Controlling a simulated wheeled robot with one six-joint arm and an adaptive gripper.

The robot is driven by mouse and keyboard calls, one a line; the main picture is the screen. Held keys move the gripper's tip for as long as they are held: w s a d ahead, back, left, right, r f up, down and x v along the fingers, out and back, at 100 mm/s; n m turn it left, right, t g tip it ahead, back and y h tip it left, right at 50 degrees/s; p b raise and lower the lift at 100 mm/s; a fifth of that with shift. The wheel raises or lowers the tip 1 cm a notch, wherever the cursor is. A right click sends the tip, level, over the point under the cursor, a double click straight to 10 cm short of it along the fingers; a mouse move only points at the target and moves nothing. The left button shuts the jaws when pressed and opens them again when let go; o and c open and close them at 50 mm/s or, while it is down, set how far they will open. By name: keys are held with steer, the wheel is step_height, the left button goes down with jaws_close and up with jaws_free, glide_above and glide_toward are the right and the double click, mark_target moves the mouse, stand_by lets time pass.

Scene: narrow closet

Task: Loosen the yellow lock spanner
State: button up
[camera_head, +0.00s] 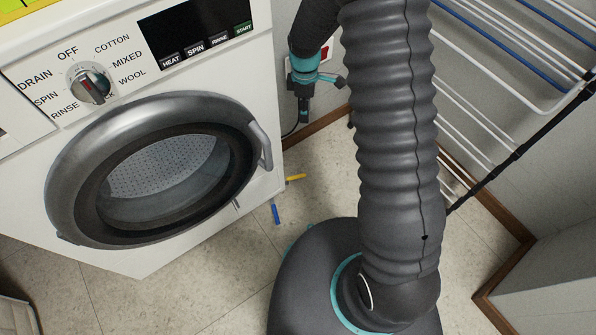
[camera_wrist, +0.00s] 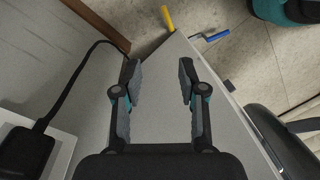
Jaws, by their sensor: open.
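The yellow lock spanner (camera_head: 296,178) sticks out low by the washing machine's rear right side, close to the floor. In the wrist view the yellow lock spanner (camera_wrist: 167,18) shows at the top, beyond my fingertips. My gripper (camera_wrist: 160,76) is open and empty, with its fingers apart over the machine's side panel. It does not touch the spanner.
The washing machine (camera_head: 150,75) stands at left, its round door (camera_head: 155,170) shut. A drying rack (camera_head: 490,130) stands at right. A black cable (camera_wrist: 75,80) runs along the wall from a plug (camera_wrist: 28,150). Tiled floor (camera_head: 190,290) lies clear in front.

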steer(key=s+f+n, duration=0.1)
steer(key=f, duration=0.9)
steer(key=s+a+f+n+g+b, duration=0.1)
steer(key=s+f, duration=0.1)
steer(key=f, duration=0.8)
steer(key=s+a+f+n, duration=0.1)
steer(key=f+n, duration=0.1)
steer(key=f, duration=0.8)
steer(key=shift+s+g+h+b, duration=0.25)
steer(key=shift+g+h+b, duration=0.05)
steer(key=shift+g+b, duration=0.1)
steer(key=shift+r, duration=0.1)
jaws_close()
